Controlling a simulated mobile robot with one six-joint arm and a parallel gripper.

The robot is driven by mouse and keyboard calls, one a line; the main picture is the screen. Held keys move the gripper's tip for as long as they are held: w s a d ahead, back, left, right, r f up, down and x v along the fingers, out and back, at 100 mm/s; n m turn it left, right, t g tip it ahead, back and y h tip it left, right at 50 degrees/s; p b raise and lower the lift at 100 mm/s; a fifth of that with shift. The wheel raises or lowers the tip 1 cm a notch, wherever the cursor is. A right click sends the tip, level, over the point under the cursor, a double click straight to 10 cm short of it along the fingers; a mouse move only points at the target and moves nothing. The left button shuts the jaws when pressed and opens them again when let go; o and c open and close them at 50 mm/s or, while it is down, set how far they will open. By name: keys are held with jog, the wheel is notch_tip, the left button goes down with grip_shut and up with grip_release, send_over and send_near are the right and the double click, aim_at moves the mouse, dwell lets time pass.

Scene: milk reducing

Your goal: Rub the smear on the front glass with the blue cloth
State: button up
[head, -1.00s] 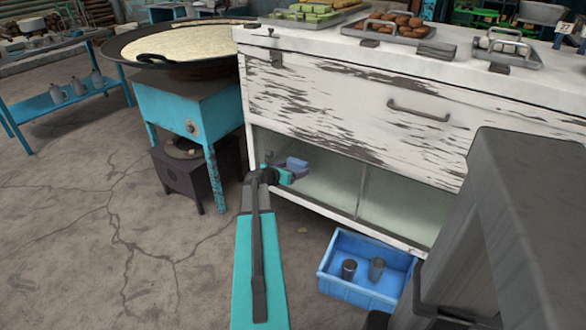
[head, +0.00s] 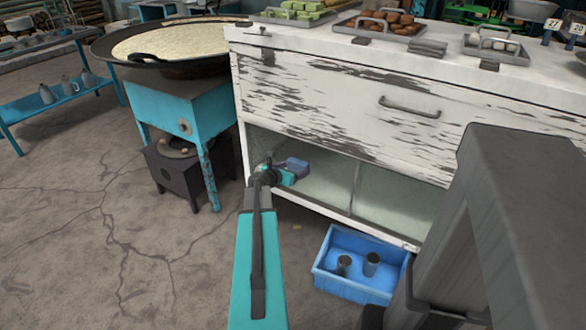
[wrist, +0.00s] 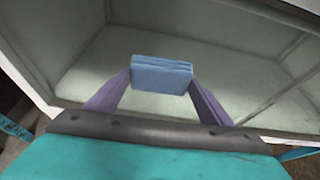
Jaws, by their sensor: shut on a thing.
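My gripper (wrist: 160,88) is shut on the blue cloth (wrist: 160,70), a small folded pad held between its two purple fingers. In the head view the cloth (head: 293,163) shows at the end of my arm, in front of the left part of the cabinet's front glass (head: 325,182). I cannot tell whether the cloth touches the glass. No smear can be made out clearly; the glass looks pale and cloudy in both views.
The white peeling cabinet (head: 340,95) carries trays of food (head: 380,24) on top. A blue crate (head: 352,290) with metal cups stands on the floor to the right. A teal stand (head: 178,115) with a wide pan (head: 170,45) is at the left.

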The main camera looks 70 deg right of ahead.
jog(key=shift+s+d, duration=0.1)
jog(key=shift+s, duration=0.3)
jog(key=w+a, duration=0.2)
jog(key=a, duration=0.4)
dwell(0.4)
jog(key=shift+w+a+b, duration=0.15)
jog(key=shift+w+a, duration=0.05)
jog(key=shift+a, duration=0.5)
jog(key=shift+w+a+b, duration=0.15)
jog(key=shift+a, duration=0.55)
jog(key=w+d+f+b, duration=0.2)
jog(key=f+b, duration=0.3)
jog(key=b, duration=0.8)
jog(key=shift+w, duration=0.9)
